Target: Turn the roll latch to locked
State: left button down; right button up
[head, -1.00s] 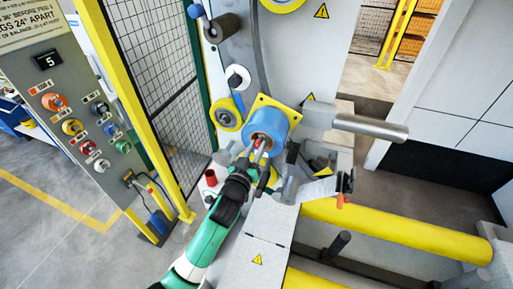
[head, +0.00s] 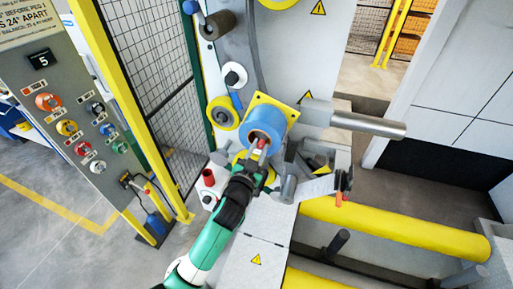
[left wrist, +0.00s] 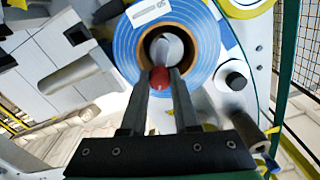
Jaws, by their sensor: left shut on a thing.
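The blue roll (head: 264,120) sits on the machine's spindle, with a yellow square plate behind it. In the left wrist view the blue roll (left wrist: 124,48) shows its face, a brown core and a grey spindle end inside it. The roll latch (head: 261,144) is a small red piece at the spindle's front. It also shows in the left wrist view as a red knob (left wrist: 161,78) between my fingertips. My left gripper (head: 259,153) is shut on the latch, in front of the roll's core. The fingers hide part of the latch, and its lock position cannot be read. My right gripper is not in view.
A grey bar (head: 368,125) juts out right of the roll. A yellow roller (head: 400,228) crosses the lower right. The control panel (head: 75,110) and a yellow fence post (head: 130,110) stand at the left.

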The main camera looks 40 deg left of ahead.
pick_arm(q)
jog(key=shift+w+d+f+m+p, duration=0.15)
jog(key=shift+f+m, duration=0.65)
jog(key=shift+m, duration=2.25)
jog(key=shift+d+f+m+p, duration=0.2)
jog(key=shift+f+m, duration=0.6)
jog(key=shift+m, duration=2.2)
jog(key=shift+w+d+f+m+p, duration=0.2)
jog(key=shift+f+m, duration=0.6)
jog(key=shift+m, duration=2.25)
jog(key=shift+s, duration=0.15)
jog(key=c, duration=0.6)
grip_release()
jog(key=shift+c, duration=0.2)
